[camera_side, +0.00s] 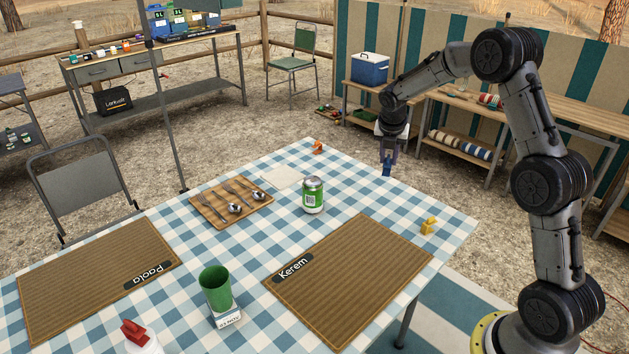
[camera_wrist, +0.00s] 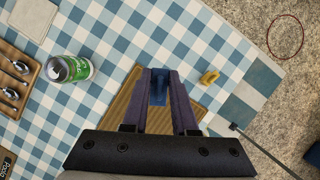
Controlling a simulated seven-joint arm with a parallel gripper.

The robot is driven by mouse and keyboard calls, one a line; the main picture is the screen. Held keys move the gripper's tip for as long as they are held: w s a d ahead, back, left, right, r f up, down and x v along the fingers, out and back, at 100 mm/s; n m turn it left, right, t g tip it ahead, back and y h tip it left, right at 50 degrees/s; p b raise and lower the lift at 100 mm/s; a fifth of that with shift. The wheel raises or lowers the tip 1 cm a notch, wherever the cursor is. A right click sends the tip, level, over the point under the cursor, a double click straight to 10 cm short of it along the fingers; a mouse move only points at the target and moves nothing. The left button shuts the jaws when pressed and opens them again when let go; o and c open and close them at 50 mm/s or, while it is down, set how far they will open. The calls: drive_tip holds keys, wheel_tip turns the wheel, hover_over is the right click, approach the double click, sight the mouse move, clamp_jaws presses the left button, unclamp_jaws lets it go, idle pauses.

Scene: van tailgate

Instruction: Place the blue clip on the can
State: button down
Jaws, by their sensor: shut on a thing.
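My gripper (camera_side: 388,158) is shut on the blue clip (camera_side: 387,170) and holds it above the far right part of the checked table. In the wrist view the blue clip (camera_wrist: 158,86) sits between the two fingers of my gripper (camera_wrist: 160,88). The can (camera_side: 313,195) is green and white with a silver top and stands upright near the table's middle, to the left of my gripper. It also shows at the left in the wrist view (camera_wrist: 70,69). The clip and the can are apart.
A yellow clip (camera_side: 428,226) and an orange clip (camera_side: 318,147) lie on the table. A wooden tray (camera_side: 207,212) with cutlery and a white napkin (camera_side: 282,177) lie left of the can. A green cup (camera_side: 216,287) and a brown placemat (camera_side: 375,260) are nearer the front.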

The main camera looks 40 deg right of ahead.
drive_tip(key=w+a+r+n, duration=0.2)
drive_tip(key=w+a+r, duration=0.1)
drive_tip(key=a, duration=0.3)
drive_tip(key=w+a+r+n, duration=0.1)
drive_tip(key=w+a+r, duration=0.15)
drive_tip(key=a, duration=0.35)
drive_tip(key=t, duration=0.1)
hover_over(313, 179)
drive_tip(key=shift+y, duration=0.3)
drive_tip(key=shift+f, duration=6.15)
drive_tip(key=shift+f, duration=0.1)
drive_tip(key=c, duration=0.7)
unclamp_jaws()
